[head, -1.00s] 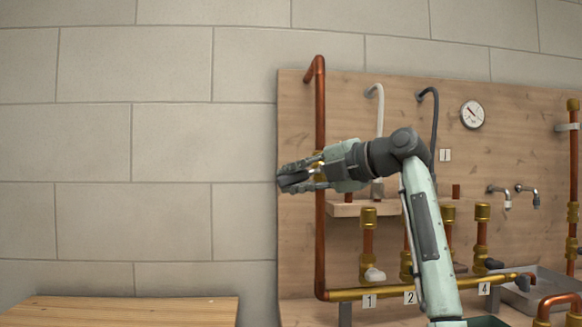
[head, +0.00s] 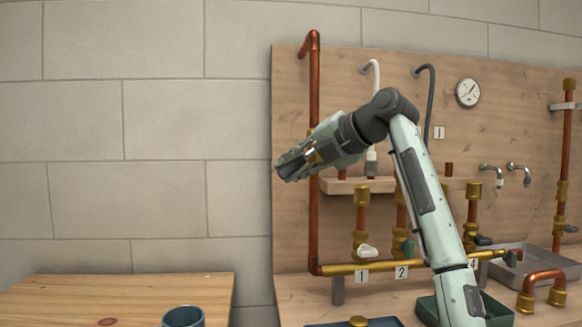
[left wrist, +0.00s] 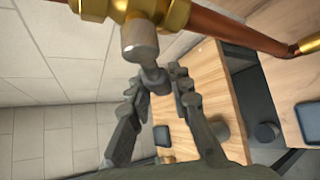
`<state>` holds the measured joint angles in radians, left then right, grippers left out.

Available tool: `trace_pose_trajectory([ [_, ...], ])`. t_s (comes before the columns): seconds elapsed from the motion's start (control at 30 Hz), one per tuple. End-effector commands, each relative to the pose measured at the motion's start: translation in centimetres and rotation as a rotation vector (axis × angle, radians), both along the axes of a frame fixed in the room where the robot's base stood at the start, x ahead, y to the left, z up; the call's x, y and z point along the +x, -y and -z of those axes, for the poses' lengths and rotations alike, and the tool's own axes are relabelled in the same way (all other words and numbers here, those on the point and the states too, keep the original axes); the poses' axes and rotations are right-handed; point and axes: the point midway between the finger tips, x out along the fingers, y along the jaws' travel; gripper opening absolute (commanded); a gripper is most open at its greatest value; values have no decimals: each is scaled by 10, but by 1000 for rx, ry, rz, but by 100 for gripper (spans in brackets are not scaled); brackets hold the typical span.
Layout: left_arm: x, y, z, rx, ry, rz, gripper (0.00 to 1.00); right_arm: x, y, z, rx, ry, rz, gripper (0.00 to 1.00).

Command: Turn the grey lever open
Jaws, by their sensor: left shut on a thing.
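The grey lever (left wrist: 141,50) shows in the left wrist view, jutting from a brass valve body (left wrist: 150,12) on a copper pipe. Its outer end lies between the fingers of my left gripper (left wrist: 158,84), which is shut on it. In the head view my left gripper (head: 288,166) is at the tall copper pipe (head: 313,90) on the left of the board, its fingers tilted down to the left. It covers most of the valve and the lever there. My right gripper is not in view.
Lower pipes carry other valves, with a white lever (head: 367,251) above tag 1 and a green one by tag 2. A gauge (head: 468,92) hangs on the wooden board. A wooden table (head: 130,290) with a blue cup (head: 184,317) stands lower left. The wall left of my gripper is clear.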

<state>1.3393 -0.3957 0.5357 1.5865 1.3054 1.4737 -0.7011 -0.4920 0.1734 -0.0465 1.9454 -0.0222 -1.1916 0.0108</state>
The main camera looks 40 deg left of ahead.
Motion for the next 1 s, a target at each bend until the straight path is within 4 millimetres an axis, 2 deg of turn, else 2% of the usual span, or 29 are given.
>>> trace_pose_trajectory([
  [0.07, 0, 0, 0, 0, -1, 1, 0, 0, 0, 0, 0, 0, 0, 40],
  [0.1, 0, 0, 0, 0, -1, 1, 20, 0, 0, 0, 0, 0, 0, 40],
  [0.27, 0, 0, 0, 0, -1, 1, 40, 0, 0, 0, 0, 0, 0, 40],
  [0.53, 0, 0, 0, 1, -1, 0, 41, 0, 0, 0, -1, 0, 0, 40],
  [0.67, 0, 6, -3, 1, -2, 1, 41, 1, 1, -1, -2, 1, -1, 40],
  [0.77, 1, 19, -10, 3, -1, 2, 41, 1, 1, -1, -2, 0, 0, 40],
  [1.0, 0, 66, -31, 4, -1, 1, 41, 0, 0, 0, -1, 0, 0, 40],
])
